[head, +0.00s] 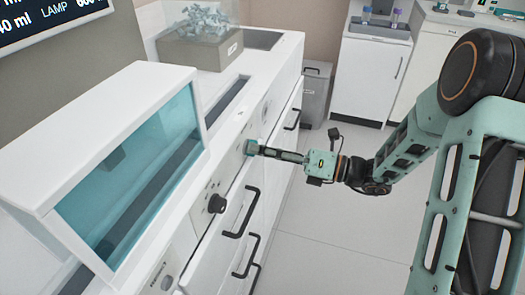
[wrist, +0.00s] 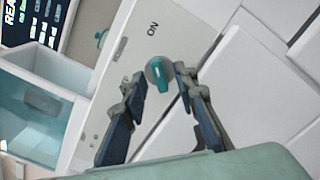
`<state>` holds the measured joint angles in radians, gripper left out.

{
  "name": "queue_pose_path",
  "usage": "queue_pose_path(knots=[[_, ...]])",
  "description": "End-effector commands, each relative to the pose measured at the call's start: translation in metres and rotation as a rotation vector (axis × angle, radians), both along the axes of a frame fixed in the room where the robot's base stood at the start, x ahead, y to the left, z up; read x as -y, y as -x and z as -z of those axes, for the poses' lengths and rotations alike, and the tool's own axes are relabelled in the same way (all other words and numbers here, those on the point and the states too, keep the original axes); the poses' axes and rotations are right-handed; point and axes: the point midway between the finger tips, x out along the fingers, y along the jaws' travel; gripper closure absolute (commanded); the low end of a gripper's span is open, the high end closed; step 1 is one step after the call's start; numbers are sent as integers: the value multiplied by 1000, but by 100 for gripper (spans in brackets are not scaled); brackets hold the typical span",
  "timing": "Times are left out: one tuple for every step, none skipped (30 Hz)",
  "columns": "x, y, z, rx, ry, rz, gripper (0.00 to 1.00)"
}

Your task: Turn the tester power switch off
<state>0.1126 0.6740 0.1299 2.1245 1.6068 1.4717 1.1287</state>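The power switch is a round grey dial with a teal lever (wrist: 161,76) on a white front panel. The letters "ON" are printed on the panel beside it. In the wrist view my gripper (wrist: 158,82) has its two dark fingers spread, one on each side of the switch. The right fingertip is very close to the dial; I cannot tell whether it touches. In the head view my gripper (head: 254,149) reaches left to the front panel of the white counter unit (head: 232,160). The switch itself is hard to make out there, largely hidden by the fingertips.
A black knob (head: 216,203) sits on the same front, nearer the camera. Black drawer handles (head: 249,212) stick out below. A glass-fronted white cabinet (head: 130,90) stands on the counter. A bin (head: 314,95) is at the back. The floor (head: 310,215) right of the drawers is clear.

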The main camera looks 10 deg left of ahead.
Motion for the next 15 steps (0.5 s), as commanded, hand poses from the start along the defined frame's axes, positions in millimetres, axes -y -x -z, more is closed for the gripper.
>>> queue_pose_path(knots=[[0, 0, 0, 0, 0, 0, 73], [0, 0, 0, 0, 0, 0, 73], [0, 0, 0, 1, 0, 0, 73], [0, 0, 0, 1, 0, 0, 75], [0, 0, 0, 1, 0, 0, 79], [0, 0, 0, 1, 0, 0, 83], [0, 0, 0, 1, 0, 0, 86], [0, 0, 0, 1, 0, 0, 90], [0, 0, 0, 1, 0, 0, 94], [0, 0, 0, 1, 0, 0, 97], [0, 0, 0, 1, 0, 0, 100], [1, 0, 0, 1, 0, 0, 100], [1, 0, 0, 1, 0, 0, 100], [1, 0, 0, 1, 0, 0, 100], [1, 0, 0, 1, 0, 0, 100]])
